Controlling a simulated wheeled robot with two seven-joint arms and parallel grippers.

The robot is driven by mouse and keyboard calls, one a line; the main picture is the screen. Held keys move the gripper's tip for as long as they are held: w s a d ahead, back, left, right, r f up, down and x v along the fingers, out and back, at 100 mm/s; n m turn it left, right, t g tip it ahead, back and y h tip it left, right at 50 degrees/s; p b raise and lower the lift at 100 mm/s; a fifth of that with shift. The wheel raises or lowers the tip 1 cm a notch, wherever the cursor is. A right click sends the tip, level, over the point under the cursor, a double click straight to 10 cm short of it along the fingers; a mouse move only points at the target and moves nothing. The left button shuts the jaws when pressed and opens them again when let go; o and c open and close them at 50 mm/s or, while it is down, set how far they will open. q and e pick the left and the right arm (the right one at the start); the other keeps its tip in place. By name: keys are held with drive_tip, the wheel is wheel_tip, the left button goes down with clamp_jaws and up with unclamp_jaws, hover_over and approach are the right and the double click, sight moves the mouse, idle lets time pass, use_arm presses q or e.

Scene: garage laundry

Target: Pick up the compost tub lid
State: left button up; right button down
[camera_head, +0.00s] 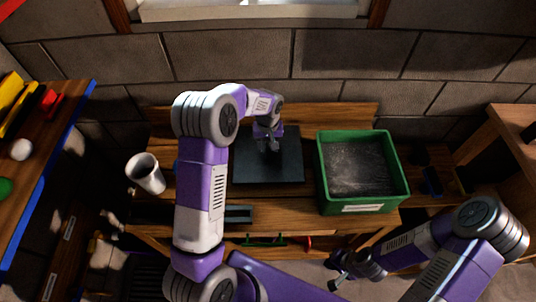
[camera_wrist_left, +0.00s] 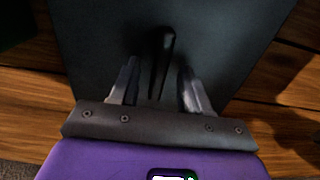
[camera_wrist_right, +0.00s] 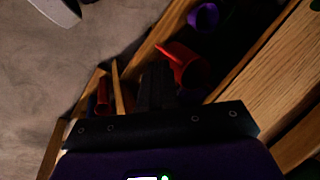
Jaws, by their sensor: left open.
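The compost tub lid (camera_head: 252,171) appears as a dark, flat square panel on the wooden bench, left of the green tub (camera_head: 404,184). The lid (camera_wrist_left: 225,40) fills much of the left wrist view, with a slim black handle (camera_wrist_left: 163,55) standing on it. My left gripper (camera_head: 270,148) is over the lid, open, with one finger on each side of the handle; I cannot tell whether they touch it. The tub is open and holds dark, soil-like material. My right gripper (camera_head: 336,274) is low in front of the bench, away from the lid, its fingers together and empty.
A white cup (camera_head: 146,174) stands at the bench's left end. A blue-edged shelf (camera_head: 45,175) is on the left and wooden furniture (camera_head: 505,140) on the right. A red container (camera_wrist_right: 185,65) and purple items show near my right gripper. A block wall closes the back.

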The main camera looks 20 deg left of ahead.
use_arm(q)
drive_tip(key=shift+f, duration=0.15)
drive_tip(key=shift+c, duration=0.3)
clamp_jaws()
